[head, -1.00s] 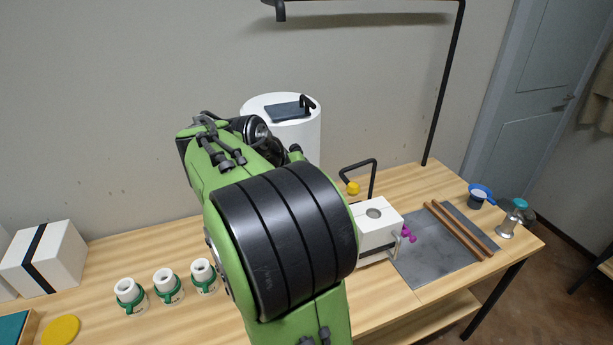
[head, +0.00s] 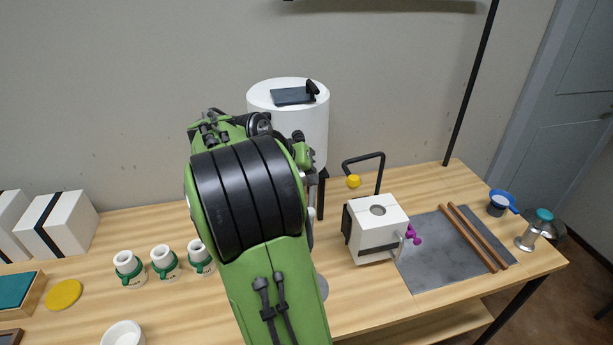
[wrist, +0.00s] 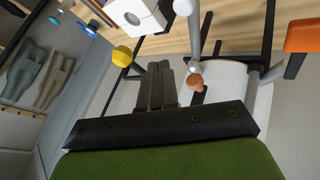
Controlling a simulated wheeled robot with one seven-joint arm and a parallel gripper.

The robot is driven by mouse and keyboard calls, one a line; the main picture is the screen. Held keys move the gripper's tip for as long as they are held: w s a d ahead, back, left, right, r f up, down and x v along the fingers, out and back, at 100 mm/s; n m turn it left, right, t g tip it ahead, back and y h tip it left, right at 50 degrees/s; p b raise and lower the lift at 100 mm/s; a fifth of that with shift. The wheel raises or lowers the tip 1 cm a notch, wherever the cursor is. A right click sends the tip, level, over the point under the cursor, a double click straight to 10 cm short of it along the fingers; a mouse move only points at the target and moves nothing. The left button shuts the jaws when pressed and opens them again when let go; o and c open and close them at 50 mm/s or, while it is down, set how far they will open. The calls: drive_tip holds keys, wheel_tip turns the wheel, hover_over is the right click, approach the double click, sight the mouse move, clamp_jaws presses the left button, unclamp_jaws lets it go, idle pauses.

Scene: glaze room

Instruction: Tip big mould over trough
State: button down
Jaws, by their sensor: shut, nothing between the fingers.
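A white block-shaped mould with a round hole in its top (head: 392,209) stands on the table right of my arm, with a pale bar handle on its front and magenta knobs at its right side. I take it for the big mould; it also shows in the wrist view (wrist: 146,22), at the top and partly cut off. My gripper (wrist: 160,68) is shut and empty in the wrist view, apart from the mould. In the head view my arm hides the gripper. I cannot make out a trough for certain.
A white drum (head: 262,98) stands behind my arm. A yellow knob (head: 353,181) and a black bent bar stand behind the mould. A grey slab (head: 428,262) with two brown rods lies to its right. Several white cups (head: 128,266) and strapped white blocks (head: 52,226) are at left.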

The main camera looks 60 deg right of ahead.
drive_tip(key=s+d+f, duration=0.3)
drive_tip(key=s+d, duration=0.1)
drive_tip(key=d, duration=0.1)
drive_tip(key=shift+b, duration=0.3)
drive_tip(key=shift+s+d+r, duration=0.2)
